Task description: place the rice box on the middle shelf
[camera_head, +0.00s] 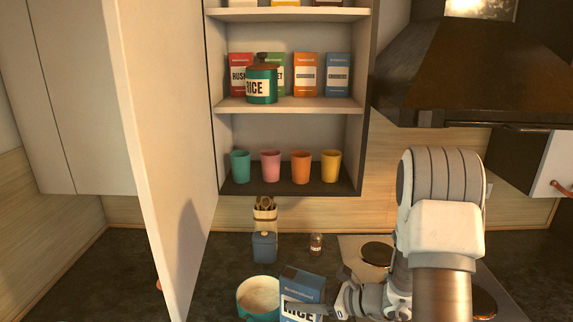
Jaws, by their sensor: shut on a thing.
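The rice box (304,285) is blue with a white RICE label, low in the picture over the dark counter. My gripper (318,308) is shut on it from the right side, with a finger across its front. The box's lower part is cut off by the picture edge, so I cannot tell whether it touches the counter. The middle shelf (290,105) of the open cupboard holds a row of boxes at the back: red, green, orange and blue. A teal RICE canister (262,88) with a brown lid stands in front of them, left of centre.
The open cupboard door (165,130) stands to the left. Several coloured cups (301,167) fill the bottom shelf. A teal pot (256,297) is just left of the rice box. A blue-grey canister (264,247) and small jar (316,244) stand behind. The range hood (480,80) is right.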

